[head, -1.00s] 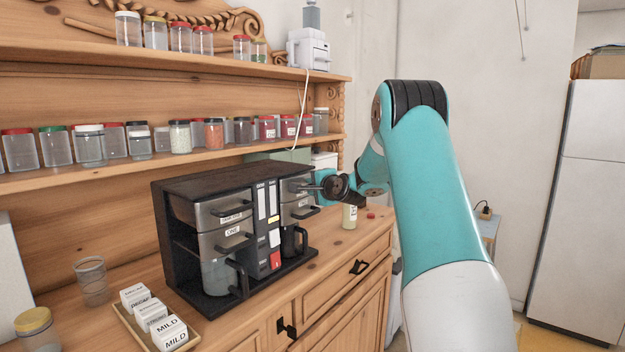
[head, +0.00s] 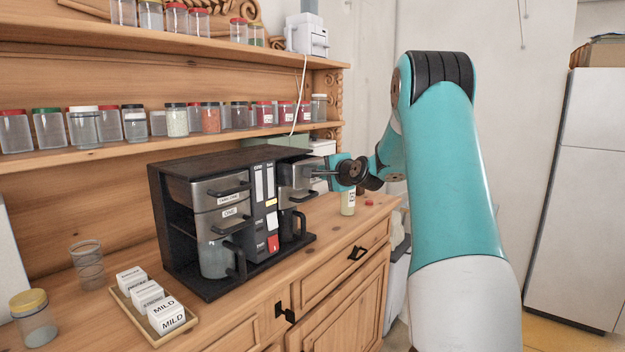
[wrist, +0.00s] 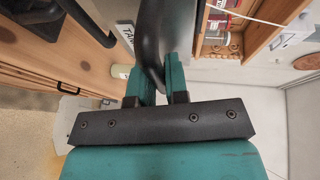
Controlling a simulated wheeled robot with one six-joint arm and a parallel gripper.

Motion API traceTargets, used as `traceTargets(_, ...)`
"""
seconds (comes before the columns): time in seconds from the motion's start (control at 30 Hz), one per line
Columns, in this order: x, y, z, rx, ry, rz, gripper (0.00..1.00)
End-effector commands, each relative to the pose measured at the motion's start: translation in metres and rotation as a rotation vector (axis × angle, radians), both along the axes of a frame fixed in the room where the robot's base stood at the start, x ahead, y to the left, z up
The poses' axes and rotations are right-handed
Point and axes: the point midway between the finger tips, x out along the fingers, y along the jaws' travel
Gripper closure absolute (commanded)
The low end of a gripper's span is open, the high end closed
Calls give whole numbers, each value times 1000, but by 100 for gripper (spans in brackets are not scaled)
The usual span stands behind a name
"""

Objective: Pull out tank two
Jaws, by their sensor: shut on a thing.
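The black coffee machine (head: 205,163) stands on the wooden dresser. Its upper right metal tank (head: 294,174) sticks out past the machine's front. My gripper (head: 316,174) is at this tank's front, shut on its handle. In the wrist view my gripper's teal fingers (wrist: 158,84) close on the dark curved handle (wrist: 151,42). A white label (wrist: 126,36), partly readable as "TAN", shows beside it. The upper left tank (head: 205,190), labelled tank one, sits in the machine. The tank's far side is hidden.
Below the held tank stands a dark jug (head: 292,224); a glass jug (head: 214,258) stands at left. A small labelled jar (head: 348,203) is just right of the machine. A tray (head: 190,320) of boxes lies in front. Several jars line the shelves.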

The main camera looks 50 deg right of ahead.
Motion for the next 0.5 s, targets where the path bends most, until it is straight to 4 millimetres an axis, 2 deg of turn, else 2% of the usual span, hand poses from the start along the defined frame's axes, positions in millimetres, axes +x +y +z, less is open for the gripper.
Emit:
traceTargets(0.03, -18, -4, -7, -3, -4, -10, 100)
traceTargets(0.2, -56, -6, -4, -2, -2, -8, 100)
traceTargets(0.3, -67, -6, -2, -3, -2, -6, 100)
traceTargets(0.5, -70, -5, 0, -2, -1, -2, 100)
